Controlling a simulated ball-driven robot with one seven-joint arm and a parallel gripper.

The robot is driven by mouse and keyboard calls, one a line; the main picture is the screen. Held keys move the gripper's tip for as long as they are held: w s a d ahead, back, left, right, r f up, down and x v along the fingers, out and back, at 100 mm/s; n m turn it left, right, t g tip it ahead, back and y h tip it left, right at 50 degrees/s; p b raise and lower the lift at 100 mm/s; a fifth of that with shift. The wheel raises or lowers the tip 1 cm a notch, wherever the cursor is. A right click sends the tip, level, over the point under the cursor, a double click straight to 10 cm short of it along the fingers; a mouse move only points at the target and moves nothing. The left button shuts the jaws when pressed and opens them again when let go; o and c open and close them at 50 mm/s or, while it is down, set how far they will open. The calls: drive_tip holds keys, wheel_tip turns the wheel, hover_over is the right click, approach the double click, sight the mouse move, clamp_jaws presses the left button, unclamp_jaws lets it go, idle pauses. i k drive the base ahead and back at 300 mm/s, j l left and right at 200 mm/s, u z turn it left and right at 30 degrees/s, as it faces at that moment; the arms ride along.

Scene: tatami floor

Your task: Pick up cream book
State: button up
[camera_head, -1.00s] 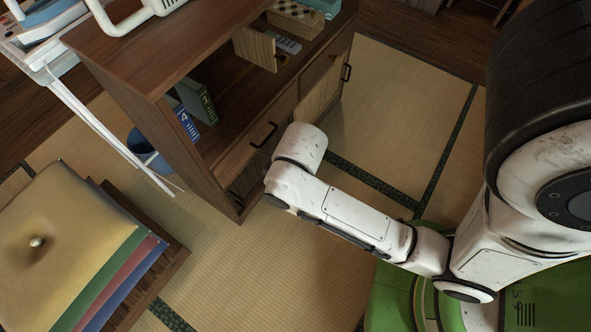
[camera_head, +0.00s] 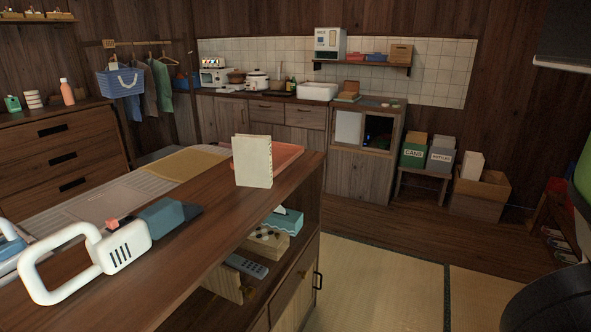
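A cream book (camera_head: 252,161) stands upright near the far right end of the wooden cabinet top (camera_head: 185,268). Its pale cover faces me and its edges look free. A red-orange tray (camera_head: 285,157) lies just behind it. My gripper is not in this view, so I cannot see whether it is open or shut. Only dark and green parts of my own body show at the right edge.
Below, the open shelf holds a teal tissue box (camera_head: 284,220) and a remote (camera_head: 246,265). Tatami floor (camera_head: 378,285) is clear to the right.

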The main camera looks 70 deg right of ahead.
sight(252, 156)
drive_tip(key=z, duration=1.05)
